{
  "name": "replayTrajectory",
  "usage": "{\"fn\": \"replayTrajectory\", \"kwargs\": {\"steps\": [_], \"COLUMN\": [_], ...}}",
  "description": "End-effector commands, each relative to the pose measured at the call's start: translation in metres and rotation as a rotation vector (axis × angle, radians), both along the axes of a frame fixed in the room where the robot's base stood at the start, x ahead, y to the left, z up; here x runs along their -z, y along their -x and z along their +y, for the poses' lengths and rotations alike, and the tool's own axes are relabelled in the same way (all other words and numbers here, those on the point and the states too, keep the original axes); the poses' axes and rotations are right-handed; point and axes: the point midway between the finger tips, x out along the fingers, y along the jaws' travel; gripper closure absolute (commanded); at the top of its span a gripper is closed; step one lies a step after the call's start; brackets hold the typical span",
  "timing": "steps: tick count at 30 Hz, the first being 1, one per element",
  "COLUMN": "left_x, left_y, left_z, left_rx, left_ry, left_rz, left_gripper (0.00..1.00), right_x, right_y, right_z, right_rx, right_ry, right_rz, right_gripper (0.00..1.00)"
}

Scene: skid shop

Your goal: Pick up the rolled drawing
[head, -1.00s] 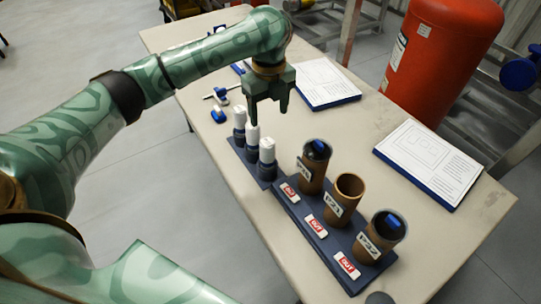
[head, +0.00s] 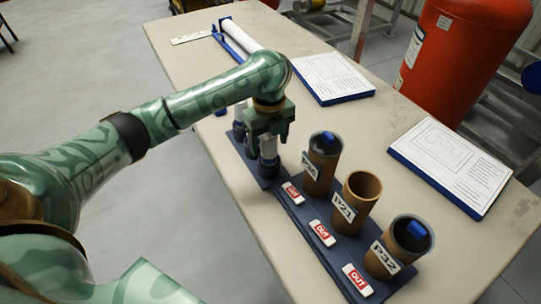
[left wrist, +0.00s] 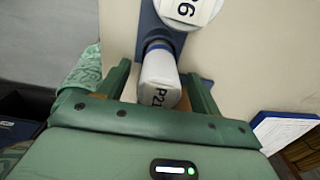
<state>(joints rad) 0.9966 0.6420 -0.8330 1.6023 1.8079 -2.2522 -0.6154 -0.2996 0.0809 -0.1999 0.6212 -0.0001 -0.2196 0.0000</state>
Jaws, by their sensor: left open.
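A white rolled drawing marked P21 (left wrist: 159,80) stands in a dark holder and lies between the fingers of my left gripper (left wrist: 158,70) in the left wrist view. In the head view my left gripper (head: 269,140) is open, pointing down around the nearest white roll (head: 268,150), whose upper part it partly hides. I cannot tell whether the fingers touch it. Another white roll (head: 240,115) stands farther along the dark blue rack (head: 245,155), and the roll between is mostly hidden. My right gripper is not in view.
Brown tubes (head: 323,160) stand right of the rolls; the middle one, P21 (head: 358,197), is open, and the others have dark tops with blue tabs. White sheets on blue pads (head: 333,75) (head: 450,165), a long white roll (head: 241,38) and a red tank (head: 460,50) are behind.

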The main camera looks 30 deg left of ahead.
Motion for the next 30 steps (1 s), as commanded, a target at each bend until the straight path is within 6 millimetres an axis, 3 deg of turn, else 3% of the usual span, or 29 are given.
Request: {"fn": "replayTrajectory", "kwargs": {"steps": [2,9,17,30], "left_x": [-0.002,-0.002,-0.008,-0.099], "left_y": [0.0,0.0,0.0,0.0], "left_z": [0.0,0.0,0.0,0.0], "left_rx": [0.0,0.0,0.0,-0.01], "left_ry": [0.0,0.0,0.0,0.0], "left_rz": [-0.002,-0.001,-0.004,-0.007], "left_gripper": [0.35,0.98,0.98,0.98], "right_x": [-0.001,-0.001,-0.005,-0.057], "right_y": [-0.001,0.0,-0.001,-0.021], "right_z": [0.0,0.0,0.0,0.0], "right_rx": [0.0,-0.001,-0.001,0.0], "right_ry": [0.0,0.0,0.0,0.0], "right_rz": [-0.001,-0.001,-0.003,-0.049], "right_gripper": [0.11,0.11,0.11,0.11]}}
